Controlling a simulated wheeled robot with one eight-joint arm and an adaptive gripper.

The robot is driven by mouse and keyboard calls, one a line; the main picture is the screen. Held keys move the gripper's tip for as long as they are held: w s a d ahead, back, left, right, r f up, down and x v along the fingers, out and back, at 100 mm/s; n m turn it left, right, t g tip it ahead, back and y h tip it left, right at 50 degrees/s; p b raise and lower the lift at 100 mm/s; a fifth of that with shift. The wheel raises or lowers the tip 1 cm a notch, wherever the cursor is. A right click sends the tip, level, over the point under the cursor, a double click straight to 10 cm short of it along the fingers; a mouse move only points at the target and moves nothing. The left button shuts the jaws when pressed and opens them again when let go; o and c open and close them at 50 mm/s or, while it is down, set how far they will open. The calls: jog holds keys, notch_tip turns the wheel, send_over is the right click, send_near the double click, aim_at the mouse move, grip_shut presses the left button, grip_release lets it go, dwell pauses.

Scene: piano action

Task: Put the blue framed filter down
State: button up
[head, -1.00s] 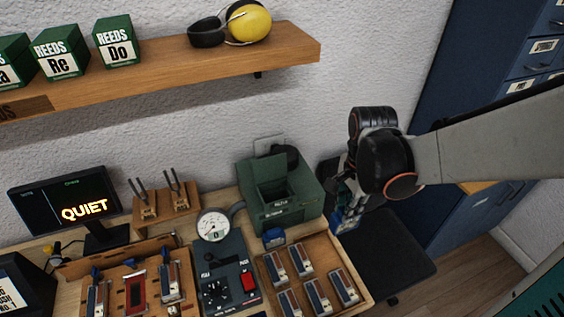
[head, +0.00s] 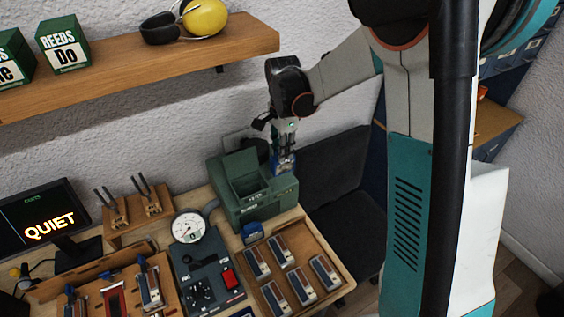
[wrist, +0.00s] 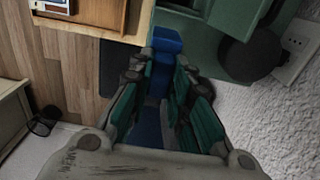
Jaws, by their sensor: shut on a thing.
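My gripper (head: 285,152) points down, shut on the blue framed filter (head: 284,168), at the back right of the green box. In the wrist view the blue filter (wrist: 166,42) sticks out between the fingers (wrist: 162,78), which hide much of it. The green box (head: 262,210) stands on the bench with its lid up and its compartment open. It also shows in the wrist view (wrist: 190,27). I cannot tell whether the filter touches the box. Another small blue thing (head: 252,233) sits in front of the box.
A wooden tray (head: 327,299) with several blue-grey blocks lies in front of the box. A gauge (head: 189,226) and a control panel (head: 205,272) stand to its left. A dark chair (head: 340,190) is on the right. A shelf (head: 130,72) hangs above.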

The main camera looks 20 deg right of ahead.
notch_tip(320, 180, down, 5)
jog(key=shift+s+f, duration=0.1)
jog(key=shift+f, duration=0.05)
jog(key=shift+w+f, duration=0.25)
jog(key=shift+s+b, duration=0.1)
jog(key=shift+b, duration=0.2)
jog(key=shift+f, duration=0.1)
jog(key=o, duration=0.9)
